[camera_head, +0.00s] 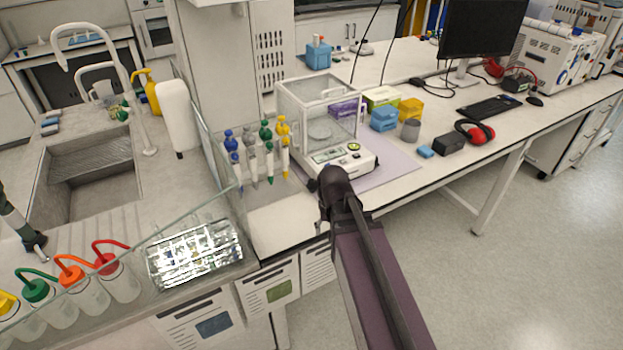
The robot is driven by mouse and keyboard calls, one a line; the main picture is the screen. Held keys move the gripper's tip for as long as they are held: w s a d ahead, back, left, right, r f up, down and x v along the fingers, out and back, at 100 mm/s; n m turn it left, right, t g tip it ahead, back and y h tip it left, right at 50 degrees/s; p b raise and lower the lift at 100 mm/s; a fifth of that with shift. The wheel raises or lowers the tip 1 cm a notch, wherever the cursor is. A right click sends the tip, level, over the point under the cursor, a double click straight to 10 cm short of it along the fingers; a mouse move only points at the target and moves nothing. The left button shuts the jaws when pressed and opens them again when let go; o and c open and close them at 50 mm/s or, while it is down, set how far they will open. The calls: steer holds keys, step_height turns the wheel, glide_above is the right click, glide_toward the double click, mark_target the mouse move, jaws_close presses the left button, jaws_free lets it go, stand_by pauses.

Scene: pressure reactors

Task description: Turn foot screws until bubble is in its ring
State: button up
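The analytical balance (343,160) stands on the bench, with a clear draft shield (318,105) around its pan. A small round green-yellow spot (354,147), perhaps the level, shows on its front panel; the bubble is too small to tell. A dark foot (313,184) shows at the front left corner. My dark arm comes up from the bottom and ends in front of the balance, overlapping its lower front edge. Contact with a foot screw cannot be seen.
Pipettes on a stand (262,150) are close left of the balance. A glass panel (205,130) and a sink (90,165) lie farther left. Floor at right is clear.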

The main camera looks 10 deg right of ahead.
mark_target(312, 182)
steer(key=w+r+m+p, duration=0.4)
steer(key=w+r+m, duration=0.1)
steer(key=w, duration=0.8)
steer(key=w+r+m+p, duration=0.5)
steer(key=w+m, duration=0.3)
steer(key=w, duration=0.4)
steer(key=shift+w, duration=0.4)
steer(key=shift+f, duration=0.2)
step_height(312, 182, down, 14)
steer(key=b, duration=1.3)
steer(key=shift+r, duration=0.25)
steer(key=shift+b, duration=0.3)
jaws_close()
